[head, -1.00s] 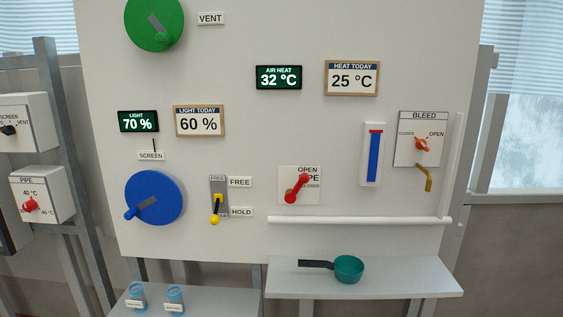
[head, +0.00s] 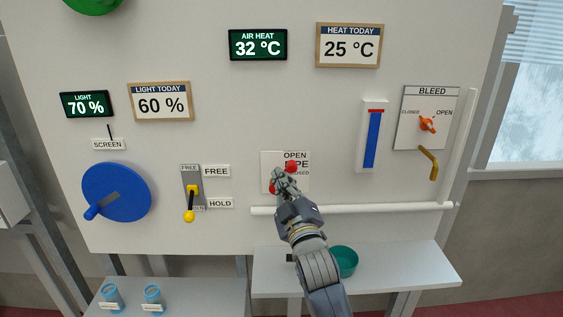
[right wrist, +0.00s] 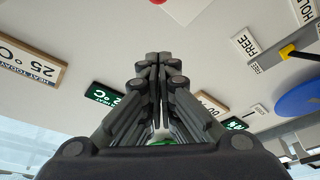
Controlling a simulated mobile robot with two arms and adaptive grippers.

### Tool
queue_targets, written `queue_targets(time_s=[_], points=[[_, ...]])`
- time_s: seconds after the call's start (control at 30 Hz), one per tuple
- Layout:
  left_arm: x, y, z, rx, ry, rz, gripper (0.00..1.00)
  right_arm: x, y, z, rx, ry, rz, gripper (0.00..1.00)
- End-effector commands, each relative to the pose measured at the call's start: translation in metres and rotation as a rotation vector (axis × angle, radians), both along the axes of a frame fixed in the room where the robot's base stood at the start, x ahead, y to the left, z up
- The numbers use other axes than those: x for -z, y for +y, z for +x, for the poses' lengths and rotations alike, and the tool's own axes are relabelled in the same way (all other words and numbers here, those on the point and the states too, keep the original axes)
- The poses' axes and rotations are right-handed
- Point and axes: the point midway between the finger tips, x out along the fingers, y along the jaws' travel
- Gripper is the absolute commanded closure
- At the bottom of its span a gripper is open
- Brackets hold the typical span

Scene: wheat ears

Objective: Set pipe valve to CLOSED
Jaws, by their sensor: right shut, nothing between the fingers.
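The pipe valve has a red handle (head: 291,168) on a white plate (head: 302,184) marked OPEN at the top and CLOSED lower right. Its upper right end shows, but my right gripper hides most of the rest. My right gripper (head: 281,173) is in front of the handle in the head view; I cannot tell whether they touch. In the right wrist view the right gripper (right wrist: 158,60) has its fingers together with nothing between them. A bit of red (right wrist: 160,1) shows at the top edge there. My left gripper is not in view.
A white pipe (head: 400,208) runs just below the valve and up the right side. A shelf (head: 410,262) below holds a green pan (head: 346,262). Left of the valve are a yellow-knobbed lever (head: 189,215) and a blue wheel (head: 125,190). The BLEED valve (head: 428,125) is at right.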

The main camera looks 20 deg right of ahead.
Motion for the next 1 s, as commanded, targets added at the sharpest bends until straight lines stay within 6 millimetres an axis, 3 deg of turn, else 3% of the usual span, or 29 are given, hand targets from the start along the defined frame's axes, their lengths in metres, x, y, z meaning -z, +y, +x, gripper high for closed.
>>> queue_targets(time_s=[0.27,0.53,0.83,1.0], points=[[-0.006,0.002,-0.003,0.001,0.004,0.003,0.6,-0.005,-0.001,0.013,0.0,0.001,0.001,1.0],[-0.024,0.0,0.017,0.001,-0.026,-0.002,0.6,-0.016,-0.002,0.056,-0.001,0.003,0.004,1.0],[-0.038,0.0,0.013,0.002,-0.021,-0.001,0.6,-0.027,-0.004,0.1,0.0,0.001,0.002,1.0],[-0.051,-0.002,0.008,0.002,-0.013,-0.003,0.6,-0.006,-0.022,0.093,0.0,0.006,0.0,1.0]])
